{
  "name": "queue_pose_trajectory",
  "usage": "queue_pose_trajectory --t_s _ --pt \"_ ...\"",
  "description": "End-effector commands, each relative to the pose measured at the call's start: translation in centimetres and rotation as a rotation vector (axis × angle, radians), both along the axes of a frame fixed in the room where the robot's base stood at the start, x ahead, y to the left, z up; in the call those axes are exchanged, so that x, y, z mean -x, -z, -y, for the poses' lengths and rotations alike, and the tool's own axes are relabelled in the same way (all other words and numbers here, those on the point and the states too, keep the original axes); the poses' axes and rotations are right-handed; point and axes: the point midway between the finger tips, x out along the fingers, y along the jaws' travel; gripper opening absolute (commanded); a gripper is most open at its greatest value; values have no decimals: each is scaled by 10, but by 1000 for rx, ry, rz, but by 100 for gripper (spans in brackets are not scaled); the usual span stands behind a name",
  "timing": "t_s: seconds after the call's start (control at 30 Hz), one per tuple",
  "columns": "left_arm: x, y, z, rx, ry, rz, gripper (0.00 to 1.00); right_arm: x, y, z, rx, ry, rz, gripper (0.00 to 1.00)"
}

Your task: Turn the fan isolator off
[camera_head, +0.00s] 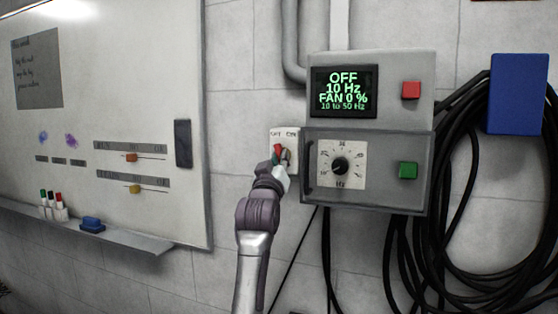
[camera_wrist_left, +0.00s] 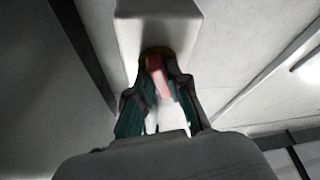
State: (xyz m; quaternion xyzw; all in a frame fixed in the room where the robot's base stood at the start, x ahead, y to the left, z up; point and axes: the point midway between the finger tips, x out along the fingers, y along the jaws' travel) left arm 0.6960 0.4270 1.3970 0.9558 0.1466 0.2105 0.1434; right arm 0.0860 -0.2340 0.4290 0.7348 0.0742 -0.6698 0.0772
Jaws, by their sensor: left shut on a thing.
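The fan isolator (camera_head: 276,136) is a small white box with OFF and ON labels, on the wall at the left of the grey control box. Its red handle (camera_head: 278,150) shows in the head view and tilts to the upper left, toward the OFF label. My left gripper (camera_head: 281,160) is shut on the red handle, which also shows between the fingers in the left wrist view (camera_wrist_left: 158,78). The gripper hides the lower part of the isolator. My right gripper is in neither view.
The grey control box (camera_head: 427,128) has a screen (camera_head: 344,91) reading OFF, 10 Hz, FAN 0 %, a dial (camera_head: 340,166), a red button (camera_head: 411,90) and a green button (camera_head: 408,170). Black cables (camera_head: 450,235) hang at the right. A whiteboard (camera_head: 110,100) is at the left.

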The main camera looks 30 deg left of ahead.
Motion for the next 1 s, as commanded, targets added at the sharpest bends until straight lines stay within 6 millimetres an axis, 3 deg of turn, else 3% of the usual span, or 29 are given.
queue_pose_trajectory --t_s 0.5,1.0 --pt "-2 -1 3 366 3 82 0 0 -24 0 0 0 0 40" --pt "-1 0 2 450 1 106 0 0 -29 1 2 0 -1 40"
